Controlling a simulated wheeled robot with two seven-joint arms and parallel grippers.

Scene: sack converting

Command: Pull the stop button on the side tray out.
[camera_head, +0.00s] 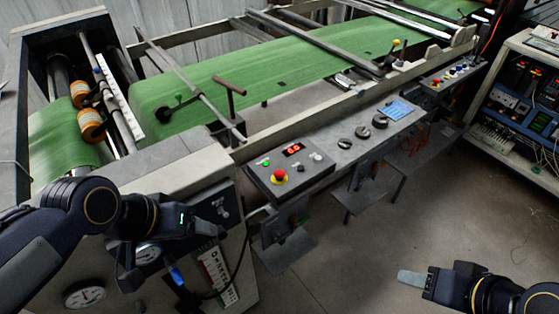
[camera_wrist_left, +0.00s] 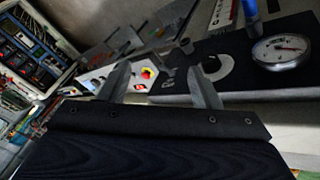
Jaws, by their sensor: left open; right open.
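The red stop button (camera_head: 279,177) with a yellow ring sits on the near end of the dark grey control tray (camera_head: 318,185), beside the machine. My right gripper (camera_head: 412,279) is open and empty at lower right, away from the tray.
A farther panel (camera_head: 455,73) has a small red button. An electronics cabinet (camera_head: 525,90) stands right. Floor right of the tray is clear.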

